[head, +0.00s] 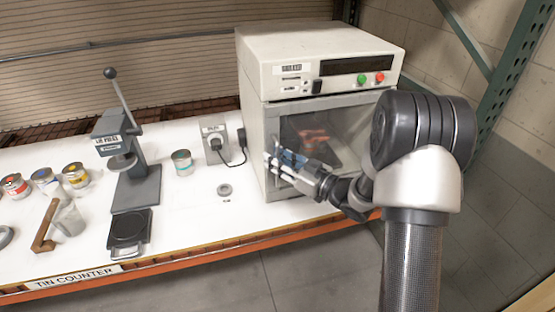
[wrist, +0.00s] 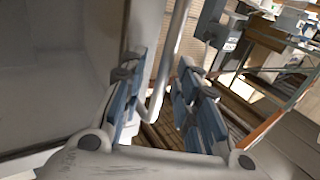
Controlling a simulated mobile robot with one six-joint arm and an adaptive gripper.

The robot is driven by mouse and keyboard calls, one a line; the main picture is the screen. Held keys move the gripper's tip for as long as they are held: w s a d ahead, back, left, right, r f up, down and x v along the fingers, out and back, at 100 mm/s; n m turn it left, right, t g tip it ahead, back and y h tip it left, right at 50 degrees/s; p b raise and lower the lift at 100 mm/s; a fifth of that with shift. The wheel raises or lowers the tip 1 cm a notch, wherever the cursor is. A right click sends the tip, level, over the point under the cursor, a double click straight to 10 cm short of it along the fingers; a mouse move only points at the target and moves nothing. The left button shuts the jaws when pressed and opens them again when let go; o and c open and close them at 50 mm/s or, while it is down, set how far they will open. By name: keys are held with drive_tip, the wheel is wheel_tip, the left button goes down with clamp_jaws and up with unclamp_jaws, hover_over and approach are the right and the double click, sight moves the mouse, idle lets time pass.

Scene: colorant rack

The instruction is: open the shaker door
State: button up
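The shaker (head: 315,45) is a cream box at the back right of the counter. Its windowed front door (head: 345,115) looks shut in the head view, partly hidden by my arm. My gripper (head: 279,160) is at the lower left of the door. In the wrist view, my gripper (wrist: 158,75) has its two blue-grey fingers apart, one on each side of the pale bar handle (wrist: 171,45). Gaps show between the handle and the fingers, so it does not look clamped. The door's pale panel (wrist: 50,70) fills the left of the wrist view.
The white counter (head: 190,230) holds a socket box (head: 213,135) with a plug, a lever press (head: 135,180) and several small tins (head: 75,175) to the left. The counter's orange front edge (head: 180,268) runs below my gripper. Green rack posts (head: 510,75) stand at right.

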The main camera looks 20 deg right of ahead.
drive_tip(key=shift+c, duration=0.3)
clamp_jaws()
idle(0.4)
